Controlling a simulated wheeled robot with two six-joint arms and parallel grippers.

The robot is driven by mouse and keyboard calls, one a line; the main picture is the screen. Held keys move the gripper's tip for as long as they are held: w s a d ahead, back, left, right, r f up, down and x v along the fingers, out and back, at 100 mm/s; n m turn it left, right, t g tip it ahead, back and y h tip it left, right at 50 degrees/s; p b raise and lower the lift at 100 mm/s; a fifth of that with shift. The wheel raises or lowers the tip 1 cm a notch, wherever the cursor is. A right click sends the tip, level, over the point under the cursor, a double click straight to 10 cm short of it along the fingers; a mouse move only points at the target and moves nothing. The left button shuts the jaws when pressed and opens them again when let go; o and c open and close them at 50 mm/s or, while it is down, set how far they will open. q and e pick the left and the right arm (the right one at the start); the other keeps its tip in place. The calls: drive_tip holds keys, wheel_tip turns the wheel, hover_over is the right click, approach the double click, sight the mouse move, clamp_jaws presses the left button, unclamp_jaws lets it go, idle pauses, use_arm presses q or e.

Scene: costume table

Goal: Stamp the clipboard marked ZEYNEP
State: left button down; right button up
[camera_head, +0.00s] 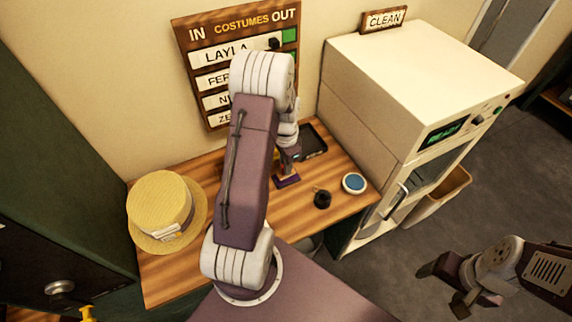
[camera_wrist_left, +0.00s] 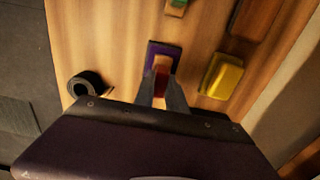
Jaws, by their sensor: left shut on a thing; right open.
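My left gripper (camera_head: 286,171) is over the wooden table, partly hidden by my own arm. In the left wrist view its fingers (camera_wrist_left: 161,88) are shut on a red-handled, purple-based block that looks like a stamp (camera_wrist_left: 154,52); its purple base also shows in the head view (camera_head: 288,182). I cannot tell whether the base touches the table. My right gripper (camera_head: 445,287) is open and empty, out over the floor at lower right. A round blue pad in a white case (camera_head: 354,183) lies near the table's right edge. I see no clipboard that I can read as ZEYNEP.
A yellow block (camera_wrist_left: 222,77) stands close beside the held block. A black roll (camera_head: 322,199) is near the front edge. A straw hat (camera_head: 160,208) sits at left, a dark tray (camera_head: 313,142) at back. The wall board (camera_head: 203,55) and cream machine (camera_head: 400,80) bound the table.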

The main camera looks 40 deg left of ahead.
use_arm(q)
drive_tip(key=shift+f, duration=0.35)
idle(1.3)
wheel_tip(320, 180, up, 7)
drive_tip(key=p, duration=0.6)
